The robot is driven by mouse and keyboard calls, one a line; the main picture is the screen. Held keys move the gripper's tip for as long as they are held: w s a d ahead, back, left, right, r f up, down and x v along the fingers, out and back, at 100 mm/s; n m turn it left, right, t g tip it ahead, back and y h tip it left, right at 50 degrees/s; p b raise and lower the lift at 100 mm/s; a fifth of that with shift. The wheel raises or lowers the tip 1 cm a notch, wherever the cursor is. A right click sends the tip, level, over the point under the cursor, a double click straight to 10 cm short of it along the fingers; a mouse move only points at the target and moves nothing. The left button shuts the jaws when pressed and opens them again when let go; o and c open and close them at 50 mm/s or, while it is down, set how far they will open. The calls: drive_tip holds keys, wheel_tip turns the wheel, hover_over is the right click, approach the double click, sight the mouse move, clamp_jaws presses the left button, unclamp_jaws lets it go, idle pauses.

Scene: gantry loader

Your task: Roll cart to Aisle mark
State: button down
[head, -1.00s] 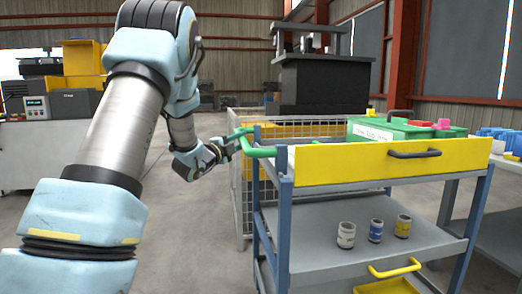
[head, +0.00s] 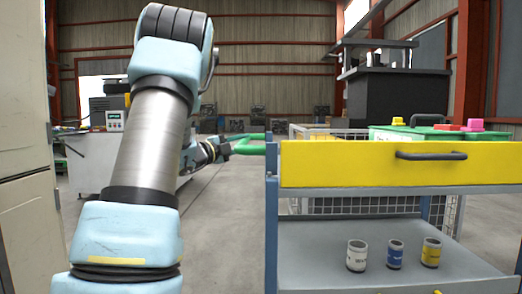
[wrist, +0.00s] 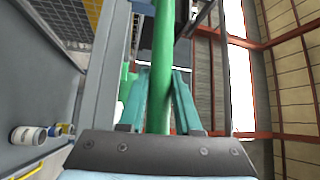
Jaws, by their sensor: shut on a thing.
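The cart has a blue-grey frame, a yellow drawer front (head: 360,165) with a dark handle, and a grey lower shelf (head: 320,245). It stands at the right in the head view. Its green push handle (head: 255,146) sticks out at its left side. My gripper (head: 222,149) is at the outer end of this handle. In the wrist view the teal fingers of my gripper (wrist: 158,90) are shut around the upright-looking green bar (wrist: 162,45). I cannot make out an aisle mark on the floor.
Several cans (head: 395,255) stand on the cart's lower shelf, and a green box (head: 400,133) is on top. A pale cabinet (head: 25,130) is close at the left. A machine bench (head: 110,165) and a wire fence (head: 310,132) stand behind. Grey floor (head: 220,230) is open between.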

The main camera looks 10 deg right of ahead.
drive_tip(key=w+a+b, duration=0.1)
drive_tip(key=a+b, duration=0.1)
drive_tip(key=a, duration=1.1)
drive_tip(key=shift+w+a, duration=0.2)
drive_tip(key=shift+w, duration=0.15)
drive_tip(key=c, duration=0.6)
unclamp_jaws()
drive_tip(key=shift+a, duration=0.15)
drive_tip(key=v, duration=1)
drive_tip(key=shift+s+a, duration=0.2)
drive_tip(key=shift+a, duration=0.05)
